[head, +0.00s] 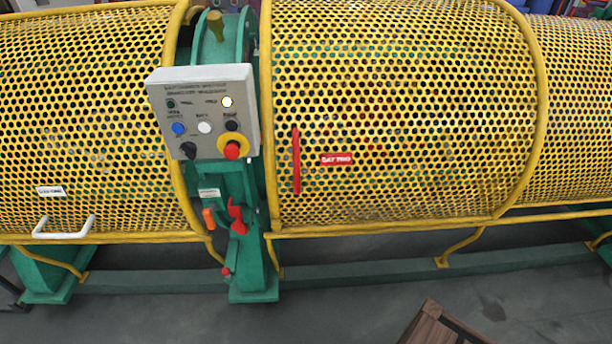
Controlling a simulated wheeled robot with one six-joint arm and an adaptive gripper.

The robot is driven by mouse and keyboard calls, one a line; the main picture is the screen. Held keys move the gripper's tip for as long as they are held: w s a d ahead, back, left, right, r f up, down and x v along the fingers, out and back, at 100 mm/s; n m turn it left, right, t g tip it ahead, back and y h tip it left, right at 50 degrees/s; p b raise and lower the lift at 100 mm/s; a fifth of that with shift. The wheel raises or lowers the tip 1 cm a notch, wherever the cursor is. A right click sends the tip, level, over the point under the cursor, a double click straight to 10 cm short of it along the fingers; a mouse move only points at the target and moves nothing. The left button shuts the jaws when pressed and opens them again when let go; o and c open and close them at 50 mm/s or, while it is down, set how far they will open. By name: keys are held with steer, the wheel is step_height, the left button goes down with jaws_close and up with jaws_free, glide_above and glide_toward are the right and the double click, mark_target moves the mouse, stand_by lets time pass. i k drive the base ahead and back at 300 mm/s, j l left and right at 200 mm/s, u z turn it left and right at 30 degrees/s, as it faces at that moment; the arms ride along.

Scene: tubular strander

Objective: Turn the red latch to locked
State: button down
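A red latch-like part (237,216) sits on the green machine stand, below the grey control panel (203,112). It is small, and I cannot tell whether it is locked. An orange part (209,218) is just left of it, under a small white label (209,193). A smaller red part (226,271) is lower on the stand. A long red upright bar (296,160) is on the right yellow mesh guard (400,110), beside a red label plate (336,159). My gripper is not in view.
The left mesh guard (85,120) has a white handle (64,228) low on its front. The panel carries several buttons and a red knob on yellow (233,148). A brown wooden corner (434,325) juts in at the bottom. The grey floor in front is otherwise mostly clear.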

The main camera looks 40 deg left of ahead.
mark_target(238, 227)
steer(key=u, duration=2.2)
steer(key=k+j+u, duration=0.4)
steer(key=i+l, duration=0.05)
